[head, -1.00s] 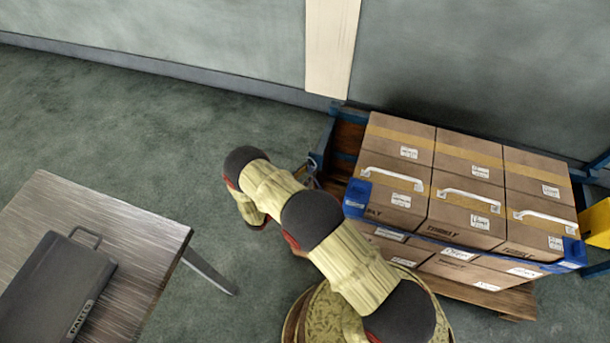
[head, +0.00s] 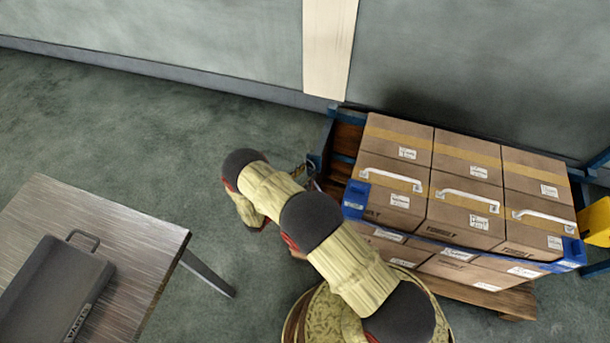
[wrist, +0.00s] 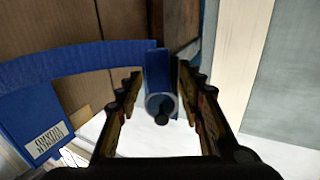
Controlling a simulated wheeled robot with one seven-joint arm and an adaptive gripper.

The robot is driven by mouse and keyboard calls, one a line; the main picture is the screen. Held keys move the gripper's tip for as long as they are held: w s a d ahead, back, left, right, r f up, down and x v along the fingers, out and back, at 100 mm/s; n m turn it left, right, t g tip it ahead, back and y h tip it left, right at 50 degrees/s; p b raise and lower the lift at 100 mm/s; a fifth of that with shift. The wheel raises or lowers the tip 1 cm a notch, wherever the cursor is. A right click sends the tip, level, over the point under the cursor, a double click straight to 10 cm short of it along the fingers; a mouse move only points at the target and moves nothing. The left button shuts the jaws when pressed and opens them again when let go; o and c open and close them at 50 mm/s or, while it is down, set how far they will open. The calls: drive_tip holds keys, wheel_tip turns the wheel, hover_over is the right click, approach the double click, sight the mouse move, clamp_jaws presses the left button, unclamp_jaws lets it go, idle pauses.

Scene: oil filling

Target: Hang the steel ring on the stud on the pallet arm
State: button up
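My gripper (wrist: 159,77) shows in the wrist view with its two dark fingers spread apart, one on each side of a blue upright bar (wrist: 157,64). The bar appears to be the pallet arm. At its near end, between the fingers, is a round grey-rimmed shape (wrist: 159,101) with a small dark stub (wrist: 162,118) at its lower edge. I cannot tell for sure which part is the steel ring and which the stud. Neither finger visibly touches the round shape. In the head view my arm mostly hides the gripper and this spot beside the pallet's left end.
Cartons (head: 468,207) with white handles are stacked on a wooden pallet (head: 480,296) with blue corner pieces, right of my arm. A table (head: 140,245) with a grey case (head: 60,295) stands at the left. Green floor (head: 130,130) is free between them. The wall is close behind.

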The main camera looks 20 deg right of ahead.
drive_tip(key=shift+o, duration=0.8)
drive_tip(key=v, duration=1.2)
